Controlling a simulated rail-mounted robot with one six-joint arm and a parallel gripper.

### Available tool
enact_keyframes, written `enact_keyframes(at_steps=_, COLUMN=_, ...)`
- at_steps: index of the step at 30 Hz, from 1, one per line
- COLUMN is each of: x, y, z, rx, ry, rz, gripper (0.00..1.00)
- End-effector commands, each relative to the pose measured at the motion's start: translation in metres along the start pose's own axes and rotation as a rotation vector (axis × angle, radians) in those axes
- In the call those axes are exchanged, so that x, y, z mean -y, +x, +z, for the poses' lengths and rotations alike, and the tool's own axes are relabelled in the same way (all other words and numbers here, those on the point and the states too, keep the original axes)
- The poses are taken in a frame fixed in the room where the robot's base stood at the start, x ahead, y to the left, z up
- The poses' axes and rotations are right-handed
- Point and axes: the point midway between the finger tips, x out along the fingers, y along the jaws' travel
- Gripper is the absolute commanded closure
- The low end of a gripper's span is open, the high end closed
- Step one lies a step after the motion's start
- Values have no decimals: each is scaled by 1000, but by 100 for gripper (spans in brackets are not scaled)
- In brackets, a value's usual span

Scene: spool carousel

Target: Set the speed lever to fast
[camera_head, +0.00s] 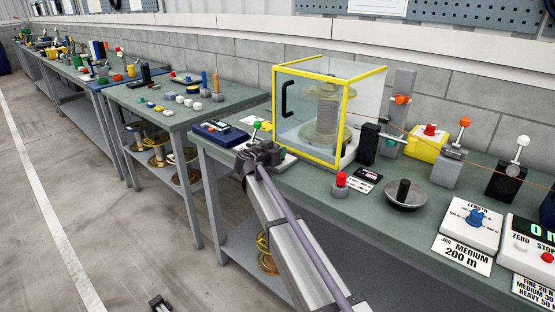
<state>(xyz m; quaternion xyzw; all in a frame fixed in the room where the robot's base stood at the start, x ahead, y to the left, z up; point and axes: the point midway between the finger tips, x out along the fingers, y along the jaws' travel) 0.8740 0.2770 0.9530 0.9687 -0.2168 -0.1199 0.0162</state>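No label reading speed or fast is legible, so I cannot tell for certain which control is the speed lever. A lever with a green knob (257,125) stands on a pale base near the front left of the bench, left of the clear guarded box. My gripper (258,154) is just in front of and below this knob. It hides most of the lever's stem and base. I cannot tell whether it touches the lever, or whether its fingers are apart.
A clear box with yellow edges (345,94) holds a spool just right of my gripper. A dark blue device (220,133) lies left. A red button (341,179), a grey dish (404,196) and a length dial (475,216) stand right. Other benches recede left.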

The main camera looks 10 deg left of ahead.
Motion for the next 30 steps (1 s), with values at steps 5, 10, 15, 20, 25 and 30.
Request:
enact_keyframes(at_steps=5, x=1, y=-1, z=4, rx=-62, ry=-9, rz=6, gripper=89)
enact_keyframes(at_steps=10, x=1, y=-2, z=2, rx=-90, ry=-14, rz=10, gripper=89)
enact_keyframes(at_steps=15, x=1, y=-2, z=1, rx=-97, ry=-15, rz=11, gripper=89)
enact_keyframes(at_steps=20, x=1, y=-2, z=1, rx=-96, ry=-16, rz=10, gripper=89)
enact_keyframes(at_steps=25, x=1, y=-2, z=1, rx=-96, ry=-16, rz=11, gripper=56)
enact_keyframes(at_steps=30, x=1, y=-2, z=1, rx=-95, ry=-15, rz=11, gripper=40)
